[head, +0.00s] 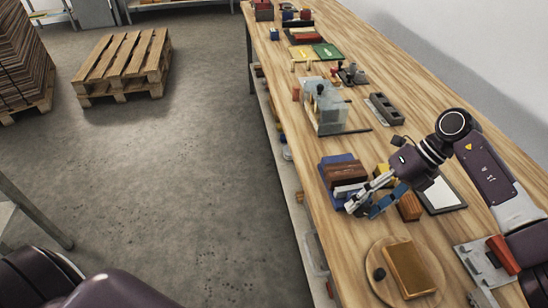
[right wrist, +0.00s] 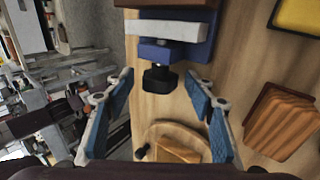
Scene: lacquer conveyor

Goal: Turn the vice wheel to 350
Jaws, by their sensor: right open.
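A blue vice (head: 338,163) holding a brown wood block (head: 346,174) stands near the left edge of the wooden bench. In the right wrist view the blue vice body (right wrist: 205,48) with a pale jaw is at the top. A black knob-like wheel (right wrist: 158,79) sticks out from its near side. My right gripper (head: 362,208) is beside the vice's near end. In the right wrist view its blue-padded fingers (right wrist: 159,86) are open and apart, with the wheel ahead between their tips. I cannot read any number on the wheel. My left gripper is out of view.
A round wooden board (head: 373,269) with a brown block (head: 410,270) lies nearer on the bench. A wood block (head: 409,206) and a black-framed panel (head: 442,194) are to the right. A clear-sided machine (head: 325,108) stands farther back.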

